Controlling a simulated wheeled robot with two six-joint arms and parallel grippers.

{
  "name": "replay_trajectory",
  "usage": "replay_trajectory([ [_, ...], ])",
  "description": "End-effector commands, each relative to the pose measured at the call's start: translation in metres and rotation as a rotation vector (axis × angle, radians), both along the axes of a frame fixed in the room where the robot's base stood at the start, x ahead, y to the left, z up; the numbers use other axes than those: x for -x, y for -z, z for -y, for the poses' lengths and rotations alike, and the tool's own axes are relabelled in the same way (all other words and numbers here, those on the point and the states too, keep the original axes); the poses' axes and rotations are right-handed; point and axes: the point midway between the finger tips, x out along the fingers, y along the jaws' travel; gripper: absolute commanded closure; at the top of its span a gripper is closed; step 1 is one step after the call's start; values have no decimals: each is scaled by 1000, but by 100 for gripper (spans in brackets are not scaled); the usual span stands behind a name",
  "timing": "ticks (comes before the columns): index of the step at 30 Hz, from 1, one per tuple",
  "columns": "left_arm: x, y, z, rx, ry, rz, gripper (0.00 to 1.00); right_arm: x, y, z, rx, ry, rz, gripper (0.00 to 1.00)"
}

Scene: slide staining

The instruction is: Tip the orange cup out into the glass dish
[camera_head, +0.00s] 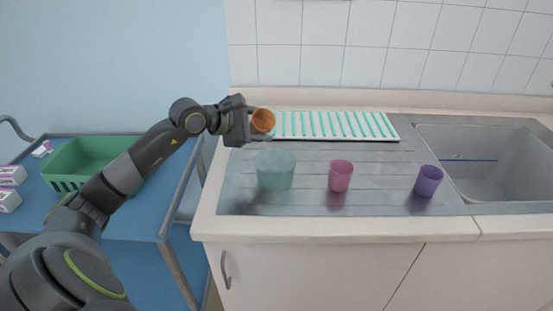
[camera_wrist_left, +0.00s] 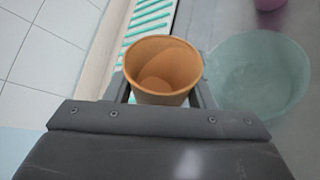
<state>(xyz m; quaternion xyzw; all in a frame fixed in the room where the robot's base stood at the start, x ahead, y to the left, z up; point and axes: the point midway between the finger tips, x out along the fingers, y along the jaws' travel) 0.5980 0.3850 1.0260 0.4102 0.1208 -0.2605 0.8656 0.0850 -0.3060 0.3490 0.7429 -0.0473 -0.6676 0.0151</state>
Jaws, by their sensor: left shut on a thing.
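The orange cup (camera_head: 263,121) is held in my left gripper (camera_head: 252,122), above and a little behind the glass dish, with its mouth tilted toward the head camera. In the left wrist view the cup (camera_wrist_left: 161,70) sits between the two fingers (camera_wrist_left: 162,92), and I see into its mouth; its inside looks plain orange. The glass dish (camera_head: 275,171) is pale green and see-through and stands upright on the metal drainboard. It also shows in the left wrist view (camera_wrist_left: 260,76), to the right of the cup. My right gripper is in neither view.
A pink cup (camera_head: 341,176) and a purple cup (camera_head: 428,181) stand right of the dish. A white rack with green strips (camera_head: 335,125) lies behind. A sink (camera_head: 485,165) is at the right. A green basket (camera_head: 88,160) stands on a blue trolley at the left.

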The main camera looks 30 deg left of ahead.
Motion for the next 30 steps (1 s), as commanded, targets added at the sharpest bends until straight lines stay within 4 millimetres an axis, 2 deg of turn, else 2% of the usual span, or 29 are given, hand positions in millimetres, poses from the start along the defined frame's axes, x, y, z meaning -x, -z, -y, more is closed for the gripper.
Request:
replay_trajectory([
  [8,2,-6,0,-90,-1,48,75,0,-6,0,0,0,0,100],
  [12,3,-1,0,-138,-2,73,75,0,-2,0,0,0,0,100],
  [30,5,1,0,-190,-3,101,75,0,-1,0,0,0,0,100],
])
